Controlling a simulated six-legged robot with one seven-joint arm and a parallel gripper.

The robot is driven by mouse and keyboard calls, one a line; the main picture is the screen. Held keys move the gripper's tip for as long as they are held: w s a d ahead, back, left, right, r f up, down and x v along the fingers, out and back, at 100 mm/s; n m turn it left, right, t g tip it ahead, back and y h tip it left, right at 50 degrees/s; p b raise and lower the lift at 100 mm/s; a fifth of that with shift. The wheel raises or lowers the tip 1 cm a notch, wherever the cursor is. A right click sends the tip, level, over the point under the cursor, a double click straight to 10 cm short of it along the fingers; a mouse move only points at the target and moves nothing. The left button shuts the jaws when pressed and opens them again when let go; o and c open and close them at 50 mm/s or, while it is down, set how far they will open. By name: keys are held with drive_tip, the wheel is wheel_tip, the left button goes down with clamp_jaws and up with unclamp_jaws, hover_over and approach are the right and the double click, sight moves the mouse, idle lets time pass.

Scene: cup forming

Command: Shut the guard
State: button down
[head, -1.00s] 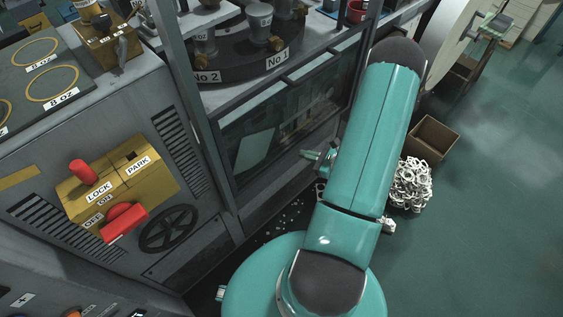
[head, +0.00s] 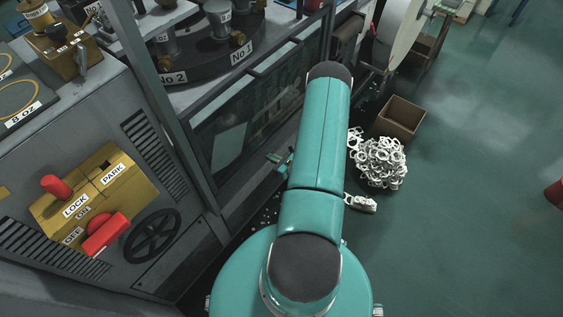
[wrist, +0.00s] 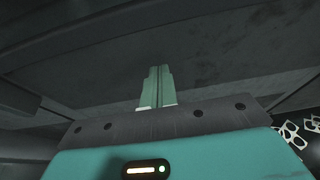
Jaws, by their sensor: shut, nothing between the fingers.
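The guard appears to be the dark glazed panel (head: 232,139) in a grey frame on the machine's front, in the head view. It sits low, below the round turret (head: 205,62), and the space above it in front of the turret is uncovered. My gripper (wrist: 157,88) shows in the wrist view with its two green fingers together and nothing between them. A broad dark grey surface (wrist: 220,60) fills the view beyond the fingertips; I cannot tell whether they touch it. In the head view my arm hides most of the gripper and the panel's right end.
A grey cabinet with a yellow LOCK/PARK box (head: 95,195) and red handles stands at left. A cardboard box (head: 400,117) and a heap of white ring scraps (head: 382,163) lie right of my arm.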

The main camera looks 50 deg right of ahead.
drive_tip(key=r, duration=0.4)
drive_tip(key=shift+w+a, duration=0.1)
drive_tip(key=shift+w, duration=0.15)
drive_tip(key=shift+r, duration=0.15)
